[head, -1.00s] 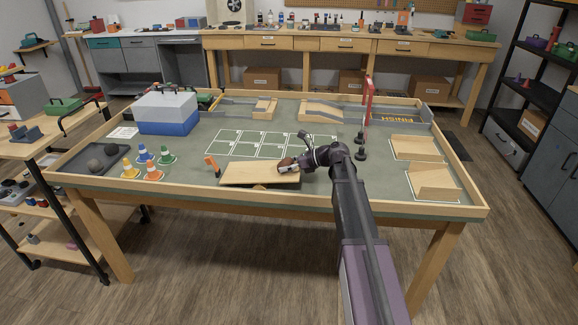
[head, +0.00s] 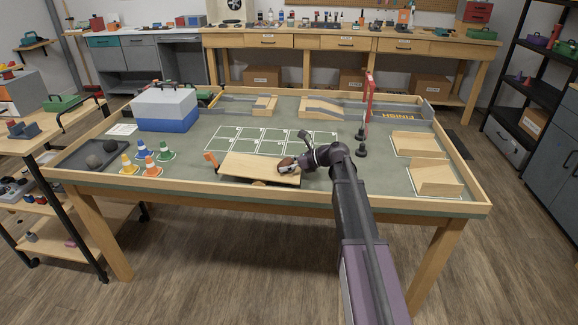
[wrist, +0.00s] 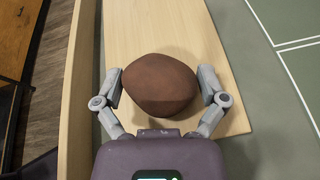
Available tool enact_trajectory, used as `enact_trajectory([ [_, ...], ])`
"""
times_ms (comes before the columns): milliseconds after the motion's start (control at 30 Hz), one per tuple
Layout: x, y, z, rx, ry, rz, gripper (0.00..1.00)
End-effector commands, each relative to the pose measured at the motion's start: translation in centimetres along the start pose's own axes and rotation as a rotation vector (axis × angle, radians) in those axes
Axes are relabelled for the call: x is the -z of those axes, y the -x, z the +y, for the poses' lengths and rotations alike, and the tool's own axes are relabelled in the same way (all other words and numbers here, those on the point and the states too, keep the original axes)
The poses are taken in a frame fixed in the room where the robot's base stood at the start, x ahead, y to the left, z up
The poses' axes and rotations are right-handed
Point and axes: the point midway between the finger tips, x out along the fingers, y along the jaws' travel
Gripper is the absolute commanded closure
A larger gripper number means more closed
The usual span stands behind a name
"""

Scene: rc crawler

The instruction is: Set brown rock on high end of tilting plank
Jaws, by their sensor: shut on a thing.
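The brown rock (wrist: 159,84) is between the two fingers of my gripper (wrist: 161,88), which is shut on it. In the wrist view it sits over one end of the pale wooden plank (wrist: 183,32). In the head view the gripper (head: 291,166) and rock (head: 285,163) are at the plank's right end. The plank (head: 250,166) slopes, with its left end higher and its right end low. Its pivot is mostly hidden below. Whether the rock's underside rests on the plank is hard to tell.
An orange piece (head: 210,158) stands by the plank's left end. Several cones (head: 149,165) and a dark tray (head: 70,160) with grey rocks lie farther left. A wooden rim (head: 300,202) runs along the table's front. The marked green floor (head: 265,143) behind the plank is clear.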

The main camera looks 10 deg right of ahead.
Motion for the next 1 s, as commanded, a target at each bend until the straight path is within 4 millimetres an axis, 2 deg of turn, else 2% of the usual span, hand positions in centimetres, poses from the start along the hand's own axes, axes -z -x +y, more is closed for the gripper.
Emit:
enact_trajectory([
  [367, 0.7, -0.26, -0.13, 0.0, 0.0, 0.0, 0.66],
  [400, 0.65, -0.24, -0.13, 0.0, 0.0, 0.0, 0.03],
  [433, 0.62, -0.23, -0.11, 0.0, 0.0, 0.0, 0.0],
  [1000, 0.63, -0.21, -0.13, 0.001, 0.0, 0.0, 0.0],
])
